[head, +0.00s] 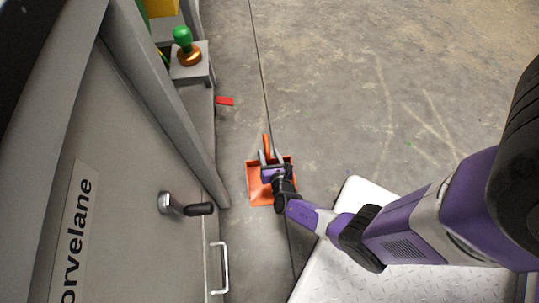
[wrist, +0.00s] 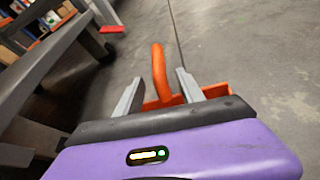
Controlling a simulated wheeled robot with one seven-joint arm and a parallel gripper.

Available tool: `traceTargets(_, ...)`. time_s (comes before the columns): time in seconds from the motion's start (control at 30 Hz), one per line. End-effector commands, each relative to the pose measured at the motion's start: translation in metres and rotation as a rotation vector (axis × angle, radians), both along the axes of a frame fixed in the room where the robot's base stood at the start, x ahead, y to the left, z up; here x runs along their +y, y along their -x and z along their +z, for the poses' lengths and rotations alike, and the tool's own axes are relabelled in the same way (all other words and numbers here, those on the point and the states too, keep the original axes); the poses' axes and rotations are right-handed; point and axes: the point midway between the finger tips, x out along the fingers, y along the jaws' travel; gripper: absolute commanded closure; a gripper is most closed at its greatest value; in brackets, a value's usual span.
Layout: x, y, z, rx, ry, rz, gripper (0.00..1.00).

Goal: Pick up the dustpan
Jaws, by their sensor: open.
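The orange dustpan (head: 256,190) lies on the concrete floor beside the grey cabinet in the head view. Its handle points away from me, up the picture. My gripper (head: 271,157) is over the dustpan and hides part of its pan. In the wrist view the dustpan's handle (wrist: 159,73) stands up between the two grey fingers of my gripper (wrist: 156,85), which are apart on either side of it. The pan's rim shows behind the fingers. I cannot tell whether either finger touches the handle.
A grey cabinet with a door handle (head: 222,267) and a black-tipped latch (head: 185,206) stands close on the left. A red piece (head: 225,101) and a green-topped stamp-like object (head: 184,45) are farther back. A white tread plate (head: 349,225) lies at lower right.

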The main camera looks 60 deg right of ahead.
Motion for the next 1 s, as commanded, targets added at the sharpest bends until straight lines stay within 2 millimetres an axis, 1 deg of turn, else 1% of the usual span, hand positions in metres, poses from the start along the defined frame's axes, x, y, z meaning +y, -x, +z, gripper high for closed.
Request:
traceTargets(0.03,-0.0053,-0.0054,-0.0069,-0.001,0.0,-0.003,0.54)
traceTargets(0.2,-0.0139,-0.0142,-0.0098,0.0,-0.001,-0.001,0.54)
traceTargets(0.43,-0.0143,-0.0149,-0.0087,0.0,-0.001,0.0,0.54)
traceTargets(0.47,-0.0142,-0.015,-0.0087,0.0,-0.001,0.0,0.58)
traceTargets(0.6,-0.0141,-0.0147,-0.0087,0.0,-0.001,0.0,0.86)
traceTargets(0.67,-0.0141,-0.0147,-0.0088,0.0,-0.001,0.0,0.97)
traceTargets(0.7,-0.0141,-0.0147,-0.0088,0.0,-0.002,0.001,1.0)
traceTargets(1.0,-0.0141,-0.0146,-0.0089,0.0,-0.001,0.0,1.0)
